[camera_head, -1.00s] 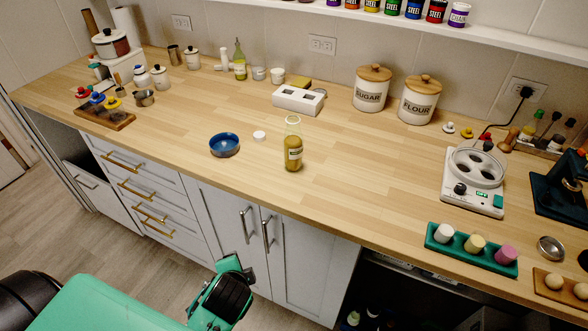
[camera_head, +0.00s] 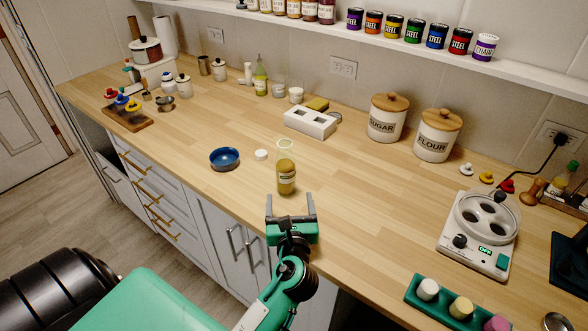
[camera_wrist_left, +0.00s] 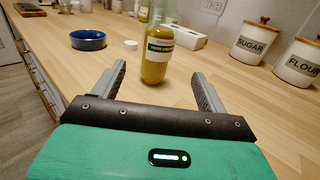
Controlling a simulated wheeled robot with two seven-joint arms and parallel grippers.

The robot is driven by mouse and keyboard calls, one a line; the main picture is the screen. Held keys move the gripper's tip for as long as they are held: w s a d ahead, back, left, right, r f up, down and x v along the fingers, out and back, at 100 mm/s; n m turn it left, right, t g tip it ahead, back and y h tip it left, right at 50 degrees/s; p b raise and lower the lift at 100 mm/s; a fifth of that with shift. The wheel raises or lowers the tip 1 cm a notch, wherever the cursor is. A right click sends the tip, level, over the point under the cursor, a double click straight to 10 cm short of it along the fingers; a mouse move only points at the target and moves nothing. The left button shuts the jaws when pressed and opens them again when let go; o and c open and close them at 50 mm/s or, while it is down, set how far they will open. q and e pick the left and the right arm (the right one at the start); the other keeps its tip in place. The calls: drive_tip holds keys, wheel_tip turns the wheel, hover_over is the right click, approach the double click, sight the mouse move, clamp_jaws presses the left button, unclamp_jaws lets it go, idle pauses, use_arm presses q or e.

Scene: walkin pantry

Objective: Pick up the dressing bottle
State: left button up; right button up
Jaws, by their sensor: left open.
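The dressing bottle (camera_head: 286,174) stands upright on the wooden counter, a glass bottle with yellow-green contents and a label. My left gripper (camera_head: 290,200) is open at the counter's front edge, just in front of the bottle, its fingers pointing towards it. In the left wrist view the bottle (camera_wrist_left: 158,55) stands beyond and between the two open fingers (camera_wrist_left: 160,85), apart from them, its top cut off by the picture edge. My right gripper is not in view.
A blue bowl (camera_head: 224,159) and a small white lid (camera_head: 261,155) are left of the bottle. A white block with square openings (camera_head: 310,122) stands behind it. Sugar (camera_head: 387,118) and flour (camera_head: 437,135) canisters are at the back right.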

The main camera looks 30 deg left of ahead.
sight(287, 180)
use_arm(q)
drive_tip(key=p+x, duration=0.1)
drive_tip(key=x, duration=0.5)
drive_tip(key=shift+w+a, duration=0.1)
drive_tip(key=shift+w, duration=0.05)
drive_tip(key=shift+w+a, duration=0.3)
drive_tip(key=shift+a, duration=0.05)
drive_tip(key=x, duration=0.3)
drive_tip(key=p+x, duration=0.1)
drive_tip(key=x, duration=0.1)
drive_tip(key=shift+s+f, duration=0.1)
drive_tip(key=shift+f, duration=0.15)
drive_tip(key=shift+c, duration=0.7)
drive_tip(key=c, duration=1.1)
drive_tip(key=shift+c, duration=0.7)
drive_tip(key=shift+r, duration=0.1)
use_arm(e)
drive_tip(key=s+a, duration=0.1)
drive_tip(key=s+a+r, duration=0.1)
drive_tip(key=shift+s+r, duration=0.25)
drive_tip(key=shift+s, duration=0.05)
use_arm(q)
drive_tip(key=shift+r, duration=0.1)
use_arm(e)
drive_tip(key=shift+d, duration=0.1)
